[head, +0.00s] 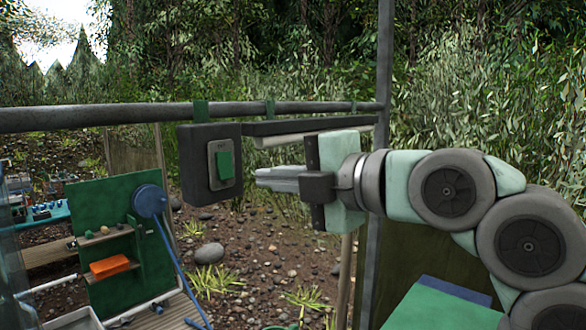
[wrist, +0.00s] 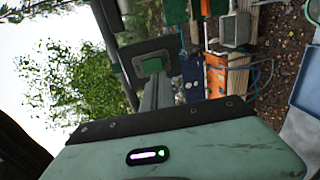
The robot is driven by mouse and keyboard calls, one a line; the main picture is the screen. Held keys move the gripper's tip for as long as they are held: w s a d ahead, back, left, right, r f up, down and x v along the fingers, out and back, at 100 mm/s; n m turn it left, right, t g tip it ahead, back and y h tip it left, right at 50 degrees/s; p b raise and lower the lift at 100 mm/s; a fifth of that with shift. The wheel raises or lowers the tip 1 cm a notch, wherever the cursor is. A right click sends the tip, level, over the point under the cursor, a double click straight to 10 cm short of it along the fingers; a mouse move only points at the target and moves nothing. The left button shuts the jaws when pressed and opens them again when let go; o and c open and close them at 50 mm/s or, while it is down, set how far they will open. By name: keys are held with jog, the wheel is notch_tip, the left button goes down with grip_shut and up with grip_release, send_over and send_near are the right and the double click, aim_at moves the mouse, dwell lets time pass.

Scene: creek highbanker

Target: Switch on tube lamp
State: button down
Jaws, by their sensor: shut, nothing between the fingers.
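A dark switch box (head: 198,180) hangs from the grey rail, with a grey plate and a green rocker switch (head: 225,165) on its face. The tube lamp (head: 285,139), a pale tube under a dark housing, hangs to its right, partly behind my gripper; I cannot tell if it is lit. My gripper (head: 258,178) is shut and empty, its fingers pointing left at the box, with the tips just right of it in the head view. In the wrist view the green switch (wrist: 152,65) shows just beyond the fingertips (wrist: 156,82); I cannot tell whether they touch it.
The grey rail (head: 60,117) runs across to an upright post (head: 384,60). Below left stand a green board (head: 100,205) with an orange block (head: 110,267) on its shelf, and a blue reel (head: 150,200). Stony ground lies below the box.

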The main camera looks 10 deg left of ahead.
aim_at(228, 176)
jog(key=p+x, duration=0.2)
jog(key=x, duration=0.5)
jog(key=shift+r, duration=0.1)
jog(key=shift+w+a, duration=0.1)
jog(key=shift+a, duration=0.2)
jog(key=shift+w+a+f+b, duration=0.1)
jog(key=shift+f+b, duration=0.35)
jog(key=shift+f, duration=0.05)
jog(key=shift+r+y, duration=0.25)
jog(key=shift+y, duration=0.05)
